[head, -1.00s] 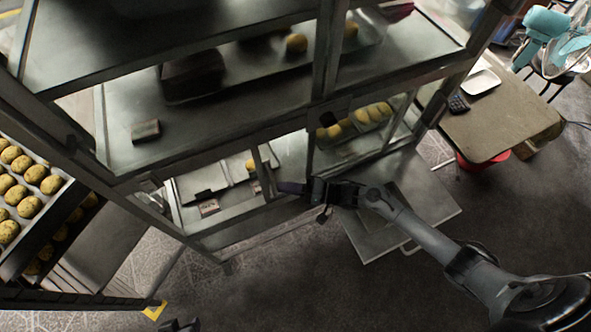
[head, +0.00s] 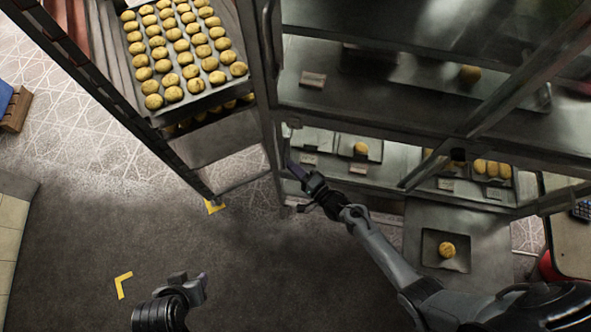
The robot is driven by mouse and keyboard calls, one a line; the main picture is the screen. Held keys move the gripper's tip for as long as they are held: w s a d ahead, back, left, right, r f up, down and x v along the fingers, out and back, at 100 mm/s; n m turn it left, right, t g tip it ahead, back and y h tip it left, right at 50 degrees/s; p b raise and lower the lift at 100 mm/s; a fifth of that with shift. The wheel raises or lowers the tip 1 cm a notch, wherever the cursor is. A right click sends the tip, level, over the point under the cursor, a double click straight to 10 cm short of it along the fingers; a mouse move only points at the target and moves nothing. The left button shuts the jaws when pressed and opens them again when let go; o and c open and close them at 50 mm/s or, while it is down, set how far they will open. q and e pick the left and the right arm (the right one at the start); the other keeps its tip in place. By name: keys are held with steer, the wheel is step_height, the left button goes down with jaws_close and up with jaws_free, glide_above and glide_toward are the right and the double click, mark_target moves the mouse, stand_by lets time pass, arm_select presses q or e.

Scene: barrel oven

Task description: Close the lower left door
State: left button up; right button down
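My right gripper (head: 300,175) is at the left front edge of this opening, near the oven's corner post. I cannot tell whether it touches the door, and its finger gap is not clear. My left gripper (head: 192,282) is low over the floor at the bottom, away from the oven, with nothing visible in it.
A rack (head: 225,140) with a tray of many buns (head: 184,60) stands close to the left of the oven. A table (head: 572,235) with a red object (head: 549,268) is at the right edge. The floor in front is clear, with yellow corner marks (head: 122,284).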

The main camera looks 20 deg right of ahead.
arm_select(q)
steer(key=shift+s+a, duration=0.25)
steer(key=shift+s, duration=0.1)
arm_select(e)
steer(key=shift+w+a, duration=0.25)
steer(key=shift+a, duration=0.1)
